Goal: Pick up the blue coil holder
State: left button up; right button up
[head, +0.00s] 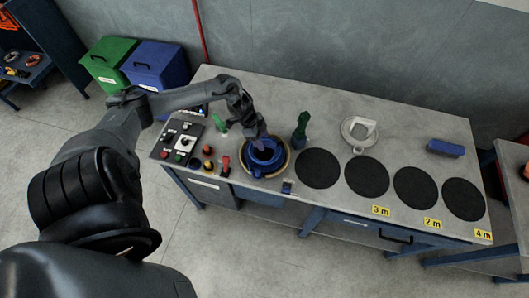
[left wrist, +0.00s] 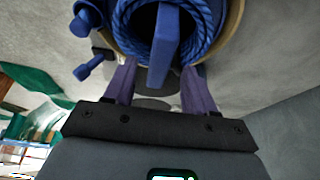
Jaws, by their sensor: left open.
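The blue coil holder (head: 264,160) sits on a tan round base on the workbench, left of the black discs. Blue rope is coiled on it in the left wrist view, where its upright blue handle (left wrist: 166,45) stands in the middle. My left gripper (head: 263,141) is right over the holder. In the left wrist view the two purple fingers of my left gripper (left wrist: 160,76) are apart, one on each side of the handle. I cannot tell whether they touch it. My right gripper is not in view.
A control panel (head: 181,139) with knobs and red levers is left of the holder. A green handle (head: 300,127) stands close on its right. Several black discs (head: 317,168), a white reel (head: 358,131) and a blue block (head: 445,148) lie farther right on the bench (head: 330,110).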

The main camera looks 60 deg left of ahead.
aim_at(264, 143)
pick_arm(q)
jog(key=shift+x, duration=2.55)
jog(key=shift+s, duration=0.1)
jog(key=shift+c, duration=0.4)
jog(key=shift+d, duration=0.1)
grip_shut()
